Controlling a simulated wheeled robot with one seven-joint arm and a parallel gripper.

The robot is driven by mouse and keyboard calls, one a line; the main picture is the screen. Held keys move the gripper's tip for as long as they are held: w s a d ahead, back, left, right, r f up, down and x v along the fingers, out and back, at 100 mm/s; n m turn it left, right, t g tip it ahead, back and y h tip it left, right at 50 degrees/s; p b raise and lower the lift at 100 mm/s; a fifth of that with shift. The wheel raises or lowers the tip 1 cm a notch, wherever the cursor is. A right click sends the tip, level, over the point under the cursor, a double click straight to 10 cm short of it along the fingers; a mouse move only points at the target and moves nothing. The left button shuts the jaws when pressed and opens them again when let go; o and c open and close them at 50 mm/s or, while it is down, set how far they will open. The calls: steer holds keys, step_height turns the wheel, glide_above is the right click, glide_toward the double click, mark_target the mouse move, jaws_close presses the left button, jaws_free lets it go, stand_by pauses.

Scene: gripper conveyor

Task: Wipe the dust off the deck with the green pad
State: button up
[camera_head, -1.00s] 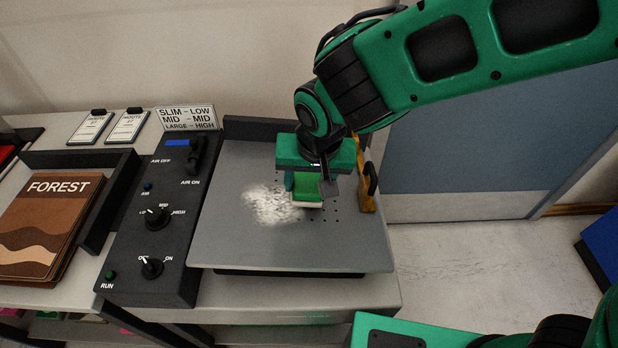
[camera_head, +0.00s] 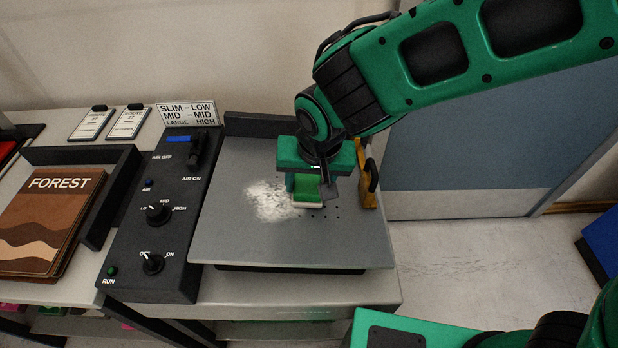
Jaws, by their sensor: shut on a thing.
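The grey deck (camera_head: 230,235) lies flat beside the control panel. A patch of whitish dust (camera_head: 268,203) covers part of it left of its middle. My gripper (camera_head: 308,188) points down over the deck and is shut on the green pad (camera_head: 307,191), which has a pale underside. The pad is at the right edge of the dust, low at the deck; I cannot tell whether it touches the surface. Part of the dust may be hidden behind the pad and gripper.
A black control panel (camera_head: 150,220) with knobs and a lever stands left of the deck. A yellow upright part (camera_head: 366,180) stands at the deck's right edge. A dark tray (camera_head: 105,215) holds brown FOREST books (camera_head: 45,220) at far left. A sign (camera_head: 187,114) stands behind.

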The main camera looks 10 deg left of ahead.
steer(key=shift+f, duration=0.35)
steer(key=shift+s+a+r, duration=0.2)
steer(key=shift+a, duration=0.7)
steer(key=shift+s+a+r, duration=0.15)
steer(key=shift+s+a, duration=0.05)
steer(key=shift+a, duration=0.65)
